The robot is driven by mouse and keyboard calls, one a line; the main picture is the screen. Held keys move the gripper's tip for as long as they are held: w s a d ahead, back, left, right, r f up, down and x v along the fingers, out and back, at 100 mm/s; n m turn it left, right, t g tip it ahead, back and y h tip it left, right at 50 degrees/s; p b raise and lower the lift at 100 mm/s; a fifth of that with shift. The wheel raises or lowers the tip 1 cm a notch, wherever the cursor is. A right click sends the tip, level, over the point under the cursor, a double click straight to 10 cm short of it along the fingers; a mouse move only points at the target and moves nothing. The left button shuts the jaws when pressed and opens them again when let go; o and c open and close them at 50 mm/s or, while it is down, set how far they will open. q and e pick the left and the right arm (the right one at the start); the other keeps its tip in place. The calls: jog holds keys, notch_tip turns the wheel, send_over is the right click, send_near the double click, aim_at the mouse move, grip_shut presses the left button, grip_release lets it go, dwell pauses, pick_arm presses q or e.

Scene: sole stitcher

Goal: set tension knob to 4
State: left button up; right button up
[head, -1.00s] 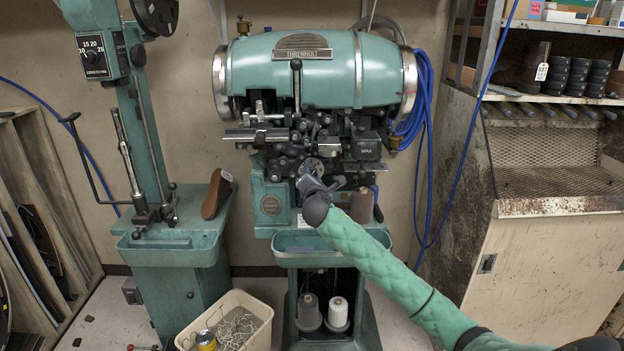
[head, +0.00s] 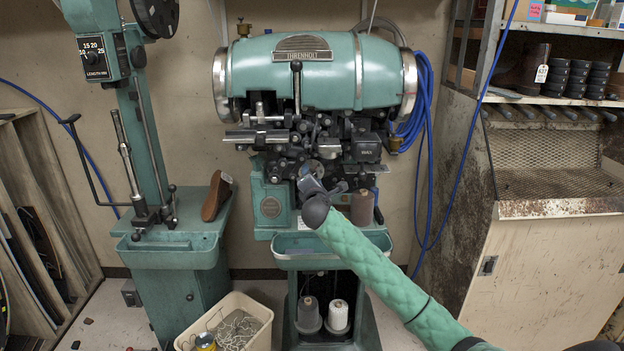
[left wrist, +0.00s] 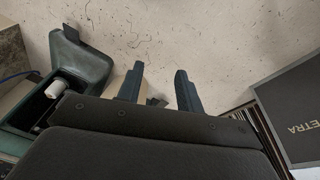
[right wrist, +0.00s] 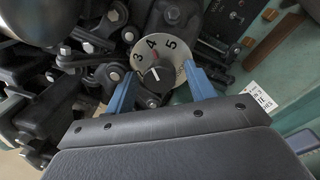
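The tension knob (right wrist: 158,82) is a black knob with a white pointer line, on a grey dial plate (right wrist: 177,52) marked 3, 4 and 5, in the right wrist view. A small red mark sits just below the 4. The pointer line points up and slightly left, toward the 3–4 side. My right gripper (right wrist: 161,84) is open, with its blue fingers on either side of the knob; I cannot tell whether they touch it. In the head view my right gripper (head: 311,184) is at the machine's front and covers part of the dial. My left gripper (left wrist: 159,70) is open and empty.
The green stitcher (head: 310,75) has dense black levers around the dial. A brown thread spool (head: 361,208) stands right of my gripper. A bin (head: 250,308) is on the floor at lower left. A shelf cabinet (head: 535,255) stands at right.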

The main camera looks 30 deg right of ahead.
pick_arm(q)
jog(key=d+f+b, duration=0.1)
jog(key=w+d+f, duration=0.1)
jog(key=shift+f+t+b, duration=0.3)
jog(key=shift+f+b, duration=0.05)
jog(key=shift+f, duration=0.05)
pick_arm(e)
jog(key=v, duration=0.7)
jog(key=shift+s+a, duration=0.2)
jog(key=shift+s, duration=0.15)
pick_arm(q)
jog(key=shift+d+r, duration=0.1)
jog(key=shift+d, duration=0.05)
